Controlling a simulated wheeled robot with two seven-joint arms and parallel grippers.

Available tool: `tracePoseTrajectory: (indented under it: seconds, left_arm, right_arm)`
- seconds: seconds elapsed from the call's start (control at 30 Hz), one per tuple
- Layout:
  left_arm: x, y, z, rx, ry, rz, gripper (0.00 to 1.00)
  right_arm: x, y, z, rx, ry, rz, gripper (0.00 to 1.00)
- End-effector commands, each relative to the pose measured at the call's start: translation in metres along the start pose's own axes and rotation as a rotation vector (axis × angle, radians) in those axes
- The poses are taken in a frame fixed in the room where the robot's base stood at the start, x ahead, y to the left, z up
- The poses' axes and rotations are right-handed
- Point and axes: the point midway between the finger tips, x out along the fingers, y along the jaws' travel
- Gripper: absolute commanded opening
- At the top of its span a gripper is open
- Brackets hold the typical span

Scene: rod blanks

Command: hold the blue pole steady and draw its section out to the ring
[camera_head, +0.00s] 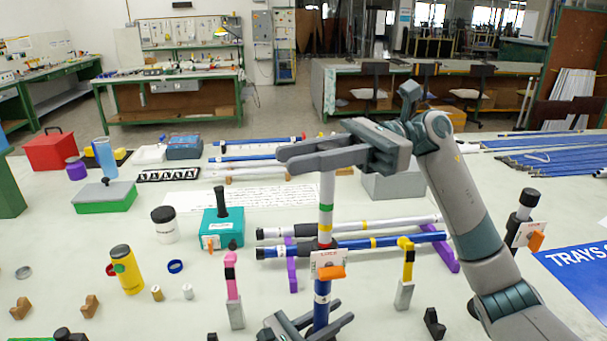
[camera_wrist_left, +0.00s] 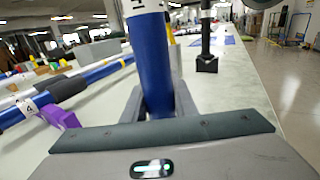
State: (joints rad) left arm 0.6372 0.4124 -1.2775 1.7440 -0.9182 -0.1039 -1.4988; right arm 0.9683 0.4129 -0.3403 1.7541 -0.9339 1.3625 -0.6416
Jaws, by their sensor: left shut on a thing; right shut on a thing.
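The blue pole (camera_head: 321,306) stands upright at the middle front. An orange lever (camera_head: 331,272) and white label sit below the collar. My left gripper (camera_head: 342,311) is shut on the blue lower tube, which shows between its fingers in the left wrist view (camera_wrist_left: 155,65). My right gripper (camera_head: 288,158) is shut around the pale section near its top. The pole's foot is hidden.
A white pole (camera_head: 370,226) and another blue pole (camera_head: 385,243) lie on purple rests behind. Pink (camera_head: 233,280) and yellow (camera_head: 406,265) posts flank the upright pole. A black-topped post (camera_head: 525,205) with an orange lever stands right, near a blue trays sign (camera_head: 580,265).

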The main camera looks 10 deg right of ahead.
Motion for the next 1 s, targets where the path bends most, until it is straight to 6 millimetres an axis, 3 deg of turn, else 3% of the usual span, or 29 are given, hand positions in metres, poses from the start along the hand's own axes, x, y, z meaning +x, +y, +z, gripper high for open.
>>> tracePoseTrajectory:
  seconds: [0.1, 0.13, 0.2, 0.67, 1.0]
  left_arm:
    - [0.0, 0.0, 0.0, 0.001, 0.001, -0.001, 0.0]
    - [0.0, 0.0, 0.0, 0.001, 0.001, -0.001, 0.0]
    - [0.0, 0.0, 0.0, 0.001, 0.001, -0.001, 0.0]
    - [0.0, 0.0, 0.0, 0.0, 0.0, 0.0, 0.0]
    - [0.0, 0.0, 0.0, 0.0, 0.0, 0.0, 0.0]
  right_arm:
    - [0.0, 0.0, 0.0, -0.001, -0.001, -0.001, 0.0]
    - [0.0, 0.0, 0.0, 0.0, -0.001, -0.001, 0.27]
    - [0.0, 0.0, 0.0, 0.0, -0.001, -0.001, 0.44]
    - [-0.005, 0.0, -0.001, 0.001, -0.001, -0.001, 0.44]
    - [-0.05, -0.001, 0.0, 0.002, 0.0, -0.004, 0.44]
